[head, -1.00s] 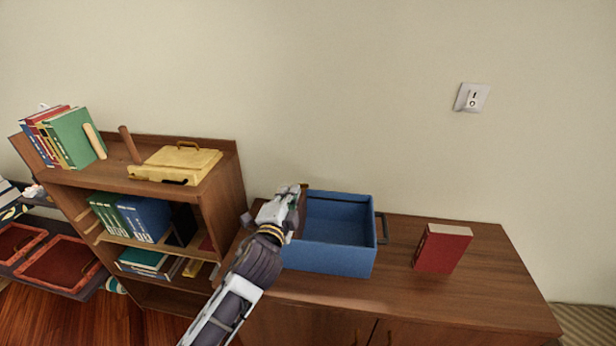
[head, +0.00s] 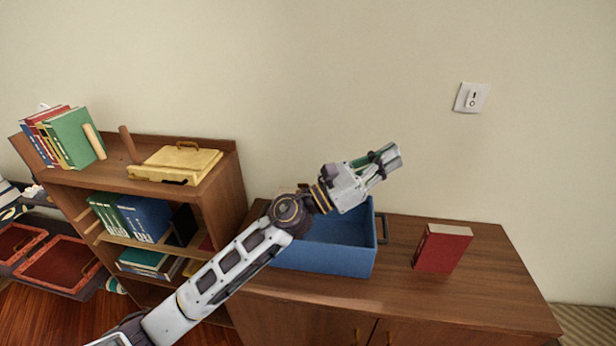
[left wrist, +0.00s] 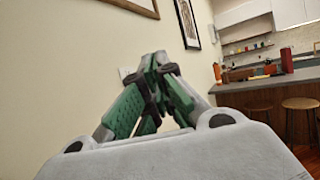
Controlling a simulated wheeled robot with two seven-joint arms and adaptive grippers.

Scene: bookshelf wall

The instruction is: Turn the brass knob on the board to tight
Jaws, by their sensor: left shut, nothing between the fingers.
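I see no brass knob on a board in either view. My left gripper (head: 388,158) is raised in front of the wall, above the blue box, and points right and slightly up. In the left wrist view its green-padded fingers (left wrist: 158,68) meet at the tips; it is shut and empty. A white wall switch (head: 471,97) is on the wall, up and to the right of the gripper and apart from it. My right gripper is in neither view.
The open blue box (head: 330,259) and a red book (head: 442,248) stand on the wooden cabinet (head: 480,286). A bookshelf (head: 222,185) with books and a yellow case (head: 178,163) stands at left. The left wrist view shows a kitchen counter (left wrist: 265,83) and stools (left wrist: 301,104).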

